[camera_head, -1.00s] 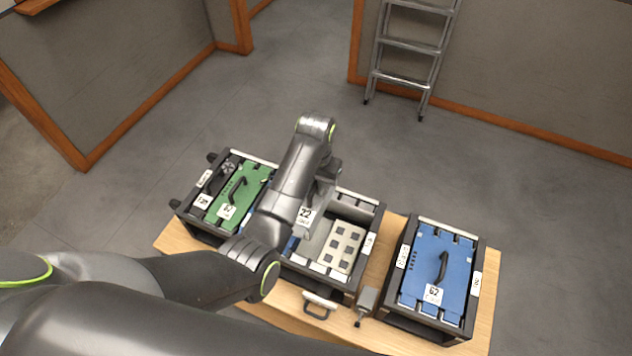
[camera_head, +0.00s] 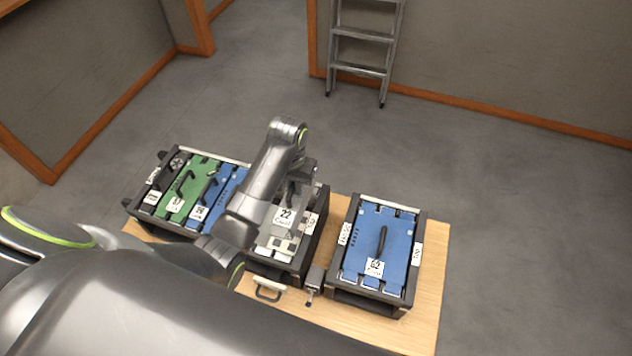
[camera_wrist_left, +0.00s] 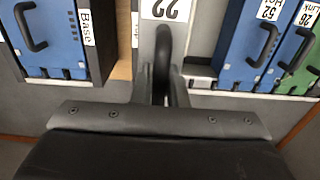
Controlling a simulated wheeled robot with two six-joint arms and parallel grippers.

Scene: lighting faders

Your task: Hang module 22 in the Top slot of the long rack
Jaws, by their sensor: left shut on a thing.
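Module 22 (camera_head: 281,238) is a pale grey module with a white "22" label and a dark handle. It hangs from my left gripper (camera_head: 295,188), which is shut on its handle. In the left wrist view my gripper (camera_wrist_left: 161,80) grips the handle of module 22 (camera_wrist_left: 146,47), whose label is upside down. The long rack (camera_head: 160,230) is the left one. Module 22 is over its right end, beside the end label (camera_head: 309,224); its height above the rack is unclear. My arm and the module hide part of that slot. My right gripper is out of view.
A shorter rack (camera_head: 422,238) with blue module 62 (camera_head: 365,235) stands to the right on the wooden table (camera_head: 428,290). A small grey device (camera_head: 315,279) sits in front between them.

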